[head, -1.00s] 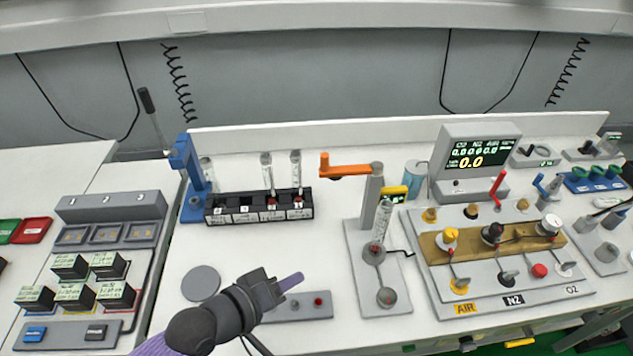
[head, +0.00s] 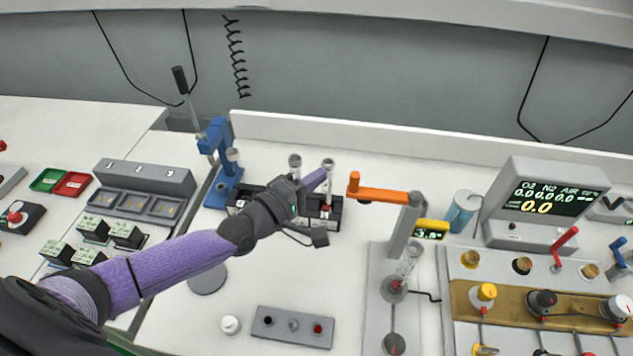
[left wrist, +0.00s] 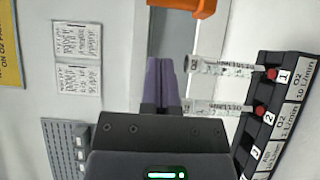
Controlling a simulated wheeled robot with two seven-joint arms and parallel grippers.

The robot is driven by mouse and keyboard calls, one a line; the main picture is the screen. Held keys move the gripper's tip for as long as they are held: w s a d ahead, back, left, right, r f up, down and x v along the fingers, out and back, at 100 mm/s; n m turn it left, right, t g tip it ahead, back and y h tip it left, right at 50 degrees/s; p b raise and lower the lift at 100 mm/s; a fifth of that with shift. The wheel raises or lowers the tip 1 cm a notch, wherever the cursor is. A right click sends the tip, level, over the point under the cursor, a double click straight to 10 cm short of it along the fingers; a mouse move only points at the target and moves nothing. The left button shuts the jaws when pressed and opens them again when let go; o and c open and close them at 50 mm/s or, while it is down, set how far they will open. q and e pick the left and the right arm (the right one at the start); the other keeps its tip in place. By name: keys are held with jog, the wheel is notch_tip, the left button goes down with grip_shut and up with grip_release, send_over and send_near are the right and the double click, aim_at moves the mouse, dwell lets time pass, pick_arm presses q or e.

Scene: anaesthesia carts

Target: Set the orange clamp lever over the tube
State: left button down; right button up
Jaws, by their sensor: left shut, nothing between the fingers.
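The orange clamp lever (head: 380,194) sits on top of a grey post (head: 403,228) and points left, away from the clear tube (head: 409,262) standing at the post's foot. My left gripper (head: 315,180) is shut and empty, a short way left of the lever's free end, in front of the rack tubes in the head view. In the left wrist view my purple fingers (left wrist: 160,82) are together, and part of the orange lever (left wrist: 182,7) shows at the top edge, apart from them. My right gripper is not in view.
A black rack (head: 334,217) holds clear tubes, partly hidden by my left gripper; its tubes (left wrist: 222,66) also show close to my fingers in the left wrist view. A blue stand (head: 222,160) is at left. A gas display (head: 548,203) and valve panel are at right.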

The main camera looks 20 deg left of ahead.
pick_arm(q)
jog(key=w+d, duration=0.1)
jog(key=d+p, duration=0.1)
jog(key=d, duration=0.1)
jog(key=w+d+p, duration=0.1)
jog(key=shift+w+d, duration=0.2)
jog(key=shift+w, duration=0.15)
